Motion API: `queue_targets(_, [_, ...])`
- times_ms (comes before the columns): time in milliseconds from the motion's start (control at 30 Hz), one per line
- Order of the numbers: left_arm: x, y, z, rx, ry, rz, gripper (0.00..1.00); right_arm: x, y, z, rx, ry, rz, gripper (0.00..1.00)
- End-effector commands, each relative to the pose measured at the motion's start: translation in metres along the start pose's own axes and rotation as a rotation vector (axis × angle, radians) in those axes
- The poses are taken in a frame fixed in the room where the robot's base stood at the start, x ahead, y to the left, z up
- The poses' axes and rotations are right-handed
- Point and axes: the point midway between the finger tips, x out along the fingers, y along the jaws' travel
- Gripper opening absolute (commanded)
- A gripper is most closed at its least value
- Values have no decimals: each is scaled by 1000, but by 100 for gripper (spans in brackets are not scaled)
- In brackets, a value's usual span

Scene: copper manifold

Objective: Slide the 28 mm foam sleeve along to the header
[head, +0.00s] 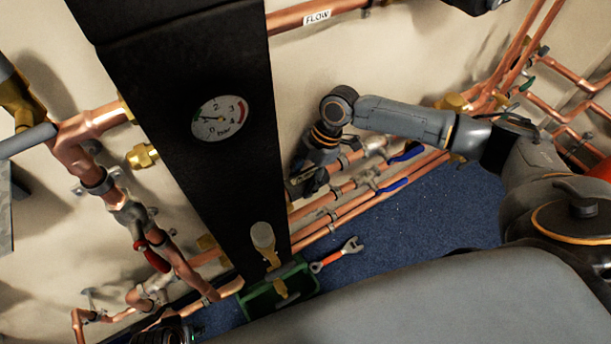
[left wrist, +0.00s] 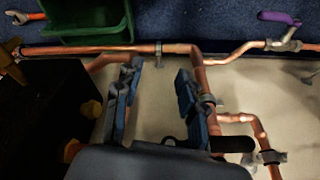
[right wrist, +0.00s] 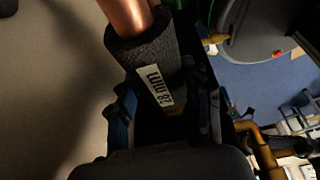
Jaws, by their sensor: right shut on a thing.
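The foam sleeve (right wrist: 150,62) is a dark grey tube with a white 28 mm label, around a copper pipe (right wrist: 127,14) that comes out of its end in the right wrist view. My right gripper (right wrist: 165,105) is shut on the sleeve, with one finger at each side. In the head view my right gripper (head: 306,182) is by the wall, just right of the tall black column (head: 225,160) with a pressure gauge, which looks like the header. It mostly hides the sleeve there, so any gap to the column cannot be told. My left gripper (left wrist: 158,80) is open and empty near copper pipes.
A green crate (head: 262,303) stands at the column's foot, with an orange-handled wrench (head: 335,256) on the blue floor (head: 420,220). Blue-handled valves (head: 393,184) sit on the low pipes. A red-handled valve (head: 153,258) is at the left.

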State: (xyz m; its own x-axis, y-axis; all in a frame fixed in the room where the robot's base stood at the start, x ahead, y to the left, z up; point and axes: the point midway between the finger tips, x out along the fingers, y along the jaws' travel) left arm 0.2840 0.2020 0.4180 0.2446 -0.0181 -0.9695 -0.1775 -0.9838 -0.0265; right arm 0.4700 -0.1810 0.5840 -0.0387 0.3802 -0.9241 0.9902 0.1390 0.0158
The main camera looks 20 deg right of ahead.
Motion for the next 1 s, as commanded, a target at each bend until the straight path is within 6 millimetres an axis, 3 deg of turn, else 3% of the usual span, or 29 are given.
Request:
queue_targets(867, [24, 2, 16, 2, -19, 3, 40, 7, -1, -16, 0, 1, -3, 20])
queue_targets(900, [26, 2, 17, 2, -21, 3, 40, 8, -1, -16, 1, 0, -3, 58])
queue_targets(1000, [26, 2, 17, 2, -22, 3, 40, 7, -1, -15, 1, 0, -2, 76])
